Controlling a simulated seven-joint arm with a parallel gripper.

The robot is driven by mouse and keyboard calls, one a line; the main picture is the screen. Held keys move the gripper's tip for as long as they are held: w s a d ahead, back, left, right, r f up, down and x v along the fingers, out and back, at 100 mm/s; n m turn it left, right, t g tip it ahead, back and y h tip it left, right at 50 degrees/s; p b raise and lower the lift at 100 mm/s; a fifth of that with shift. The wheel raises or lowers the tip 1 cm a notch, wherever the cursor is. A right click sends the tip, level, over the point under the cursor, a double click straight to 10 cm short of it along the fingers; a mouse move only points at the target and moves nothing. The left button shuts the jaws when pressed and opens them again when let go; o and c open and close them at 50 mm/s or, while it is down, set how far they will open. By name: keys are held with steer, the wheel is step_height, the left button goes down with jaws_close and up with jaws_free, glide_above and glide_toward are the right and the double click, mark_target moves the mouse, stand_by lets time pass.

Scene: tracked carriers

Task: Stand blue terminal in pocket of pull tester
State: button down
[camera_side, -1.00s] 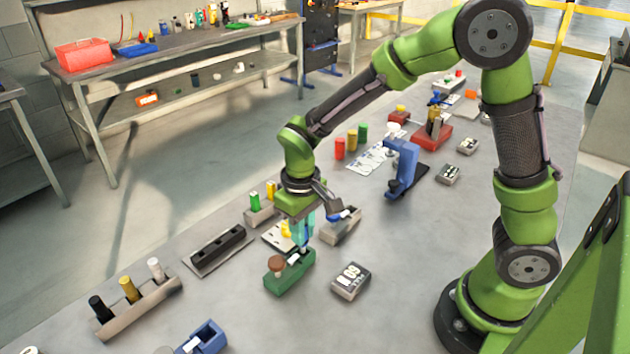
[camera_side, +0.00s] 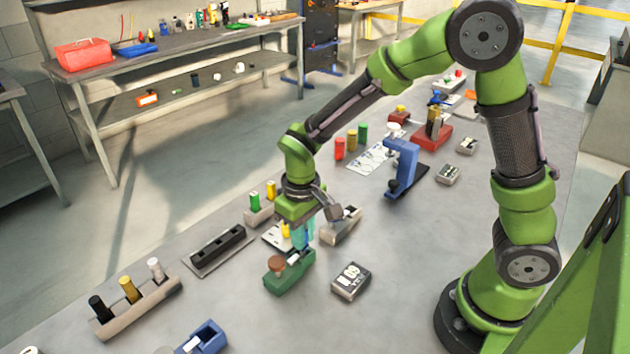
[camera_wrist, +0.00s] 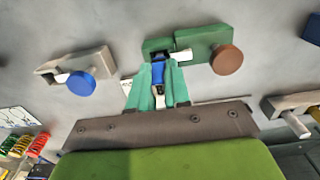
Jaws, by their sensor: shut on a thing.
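My gripper (camera_wrist: 157,90) has teal fingers closed on the blue terminal (camera_wrist: 158,72), whose blue body shows between the fingertips in the wrist view. The green fixture with a brown knob, likely the pull tester (camera_wrist: 203,42), lies directly beyond the fingertips. The terminal's far end overlaps the near edge of its dark slot. I cannot tell whether it is inside the pocket or just above it. In the side view my gripper (camera_side: 303,235) points down over the back end of the green fixture (camera_side: 288,276); the terminal is mostly hidden there.
A grey fixture with a blue knob (camera_wrist: 81,83) stands close to the left in the wrist view. A dark-faced box (camera_side: 351,281) sits right of the green fixture. A black slotted block (camera_side: 218,250) and a three-peg rack (camera_side: 140,303) stand left.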

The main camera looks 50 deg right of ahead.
steer(key=shift+f, duration=0.25)
stand_by(0.3)
steer(key=c, duration=0.5)
jaws_free()
stand_by(0.5)
steer(key=shift+r, duration=3.55)
